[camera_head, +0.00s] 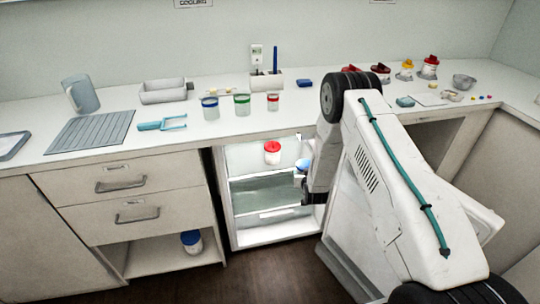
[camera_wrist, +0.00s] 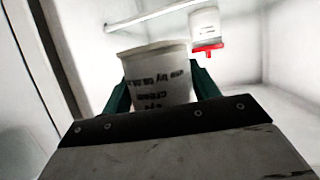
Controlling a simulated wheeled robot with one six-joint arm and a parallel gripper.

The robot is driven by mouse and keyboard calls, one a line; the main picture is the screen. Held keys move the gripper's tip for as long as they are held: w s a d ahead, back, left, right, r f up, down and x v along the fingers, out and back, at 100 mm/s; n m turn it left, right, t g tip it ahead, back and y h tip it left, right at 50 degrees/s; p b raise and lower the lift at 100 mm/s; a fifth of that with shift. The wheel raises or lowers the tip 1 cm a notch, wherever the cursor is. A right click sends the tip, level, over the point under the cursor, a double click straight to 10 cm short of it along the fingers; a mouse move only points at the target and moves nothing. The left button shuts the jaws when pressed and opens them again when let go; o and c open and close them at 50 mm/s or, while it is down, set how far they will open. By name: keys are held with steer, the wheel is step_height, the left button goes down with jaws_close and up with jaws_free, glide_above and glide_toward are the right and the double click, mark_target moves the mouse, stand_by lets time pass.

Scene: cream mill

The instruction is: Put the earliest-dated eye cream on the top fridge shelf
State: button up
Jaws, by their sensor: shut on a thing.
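My gripper (camera_wrist: 158,88) is shut on a white eye cream pot (camera_wrist: 156,72), its two green fingers on either side. Its printed label reads in part "use by 08.0…"; the rest is unclear. In the head view the held pot (camera_head: 301,176) shows a blue lid, at the right side of the open fridge (camera_head: 232,205), partly hidden by my arm. A red-lidded pot (camera_head: 272,153) is in the upper part of the fridge; it also shows in the wrist view (camera_wrist: 206,27), lid downward in that picture. A pale shelf edge (camera_wrist: 150,16) runs nearby.
Three lidded pots, blue (camera_head: 210,108), green (camera_head: 242,104) and red (camera_head: 273,102), stand on the counter (camera_head: 190,128). A blue-lidded pot (camera_head: 192,242) sits in the open compartment below the drawers (camera_head: 130,200). Free room shows left of the red-lidded pot inside the fridge.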

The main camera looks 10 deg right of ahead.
glide_above(290, 162)
step_height(290, 162, down, 3)
steer(key=shift+s+d+f, duration=0.1)
steer(key=shift+s+f, duration=0.05)
step_height(290, 162, down, 4)
steer(key=shift+f, duration=0.1)
steer(key=shift+w+f, duration=0.1)
steer(key=shift+w, duration=0.15)
steer(key=o, duration=0.8)
steer(key=shift+f, duration=0.15)
